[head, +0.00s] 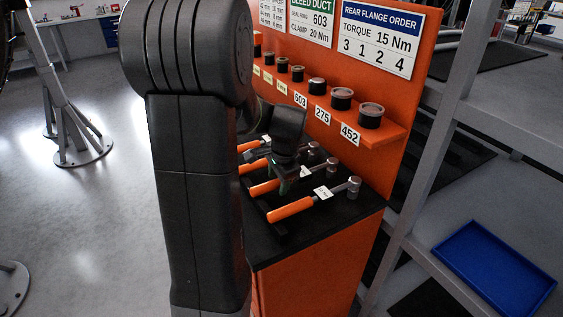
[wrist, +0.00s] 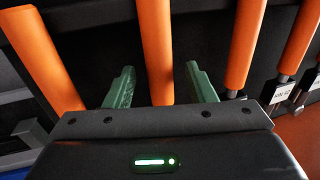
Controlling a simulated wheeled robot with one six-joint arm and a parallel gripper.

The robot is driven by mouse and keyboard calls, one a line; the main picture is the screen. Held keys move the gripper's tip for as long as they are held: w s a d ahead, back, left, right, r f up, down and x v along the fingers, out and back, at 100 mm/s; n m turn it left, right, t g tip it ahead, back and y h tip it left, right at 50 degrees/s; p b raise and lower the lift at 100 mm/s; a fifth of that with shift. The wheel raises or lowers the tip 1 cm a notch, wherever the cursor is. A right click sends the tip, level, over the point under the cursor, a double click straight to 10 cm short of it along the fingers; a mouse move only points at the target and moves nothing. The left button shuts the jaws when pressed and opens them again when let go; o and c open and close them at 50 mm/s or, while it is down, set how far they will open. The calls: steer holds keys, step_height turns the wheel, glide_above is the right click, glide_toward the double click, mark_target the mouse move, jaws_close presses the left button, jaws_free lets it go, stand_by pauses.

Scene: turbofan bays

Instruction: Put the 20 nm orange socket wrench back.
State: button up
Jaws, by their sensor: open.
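Several socket wrenches with orange handles lie side by side on the black top of an orange cart (head: 375,205). The nearest wrench (head: 290,209) has a white tag, too small to read, so I cannot tell which is the 20 Nm one. My gripper (head: 289,178) is over the row, near the second-nearest wrench (head: 263,188). In the wrist view my gripper (wrist: 160,82) is open, its green fingers on either side of one orange handle (wrist: 153,40), with gaps to both sides. Other handles lie left (wrist: 42,60) and right (wrist: 243,45) of it.
An orange shelf holds a row of dark sockets (head: 341,99) with labels such as 603, 275 and 452. A torque sign (head: 381,36) hangs on the panel above. A grey rack post (head: 440,130) and a blue tray (head: 494,268) stand at the right. Open floor lies left.

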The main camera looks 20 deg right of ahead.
steer(key=v, duration=1.1)
steer(key=shift+r, duration=0.3)
steer(key=shift+s+f, duration=0.1)
steer(key=shift+s, duration=0.05)
steer(key=x, duration=1.3)
steer(key=shift+f, duration=0.35)
steer(key=shift+r, duration=0.2)
steer(key=shift+r+p, duration=0.1)
steer(key=shift+p, duration=0.2)
